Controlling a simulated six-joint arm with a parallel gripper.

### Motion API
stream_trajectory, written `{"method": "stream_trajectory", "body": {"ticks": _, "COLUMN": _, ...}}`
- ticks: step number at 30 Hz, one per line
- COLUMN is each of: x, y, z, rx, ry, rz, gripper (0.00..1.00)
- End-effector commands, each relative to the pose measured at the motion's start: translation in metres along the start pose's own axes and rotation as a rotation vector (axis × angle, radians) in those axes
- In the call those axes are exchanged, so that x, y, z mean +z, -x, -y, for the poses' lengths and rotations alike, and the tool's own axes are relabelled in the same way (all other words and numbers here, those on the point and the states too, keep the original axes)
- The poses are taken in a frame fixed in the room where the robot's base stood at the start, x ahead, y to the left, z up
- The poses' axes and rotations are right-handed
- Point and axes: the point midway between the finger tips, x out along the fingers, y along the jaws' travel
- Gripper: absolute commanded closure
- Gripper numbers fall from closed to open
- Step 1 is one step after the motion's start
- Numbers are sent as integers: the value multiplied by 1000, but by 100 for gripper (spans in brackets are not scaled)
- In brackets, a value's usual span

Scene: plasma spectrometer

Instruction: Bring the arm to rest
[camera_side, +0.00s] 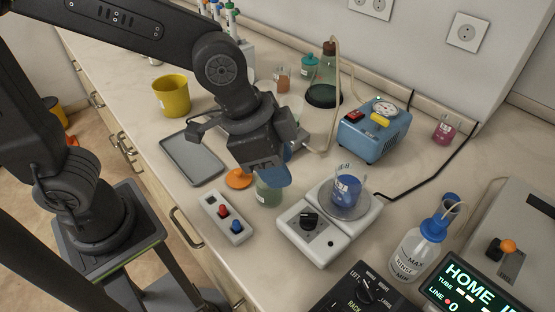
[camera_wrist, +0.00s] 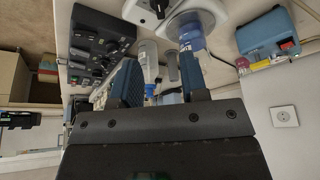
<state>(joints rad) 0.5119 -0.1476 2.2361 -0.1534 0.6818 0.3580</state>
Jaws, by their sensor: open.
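My gripper (camera_side: 268,174) hangs over the bench in the side view, above and behind a small greenish glass jar (camera_side: 268,192). It hides part of the glassware behind it. In the wrist view my gripper (camera_wrist: 158,84) shows its two fingers spread apart. Nothing is held between them. A wash bottle (camera_wrist: 149,62) shows in the distance through the gap.
A hot plate (camera_side: 318,238) carries a beaker of blue liquid (camera_side: 347,190). A button box (camera_side: 224,217), grey tray (camera_side: 192,158), yellow cup (camera_side: 172,96), blue pump (camera_side: 374,134) and wash bottle (camera_side: 418,252) stand around. The front-left bench edge is mostly clear.

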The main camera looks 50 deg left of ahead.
Motion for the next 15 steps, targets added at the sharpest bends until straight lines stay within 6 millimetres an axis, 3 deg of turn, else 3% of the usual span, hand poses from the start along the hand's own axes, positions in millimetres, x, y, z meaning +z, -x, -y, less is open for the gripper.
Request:
{"method": "stream_trajectory", "body": {"ticks": 4, "x": 4, "y": 6, "z": 7, "rx": -14, "ry": 30, "rz": -6, "gripper": 60}}
{"method": "stream_trajectory", "body": {"ticks": 7, "x": 19, "y": 24, "z": 26, "rx": -55, "ry": 120, "rz": -22, "gripper": 60}}
{"method": "stream_trajectory", "body": {"ticks": 12, "x": 68, "y": 65, "z": 62, "rx": -169, "ry": 367, "rz": -58, "gripper": 60}}
{"method": "stream_trajectory", "body": {"ticks": 15, "x": 97, "y": 81, "z": 74, "rx": -235, "ry": 504, "rz": -75, "gripper": 60}}
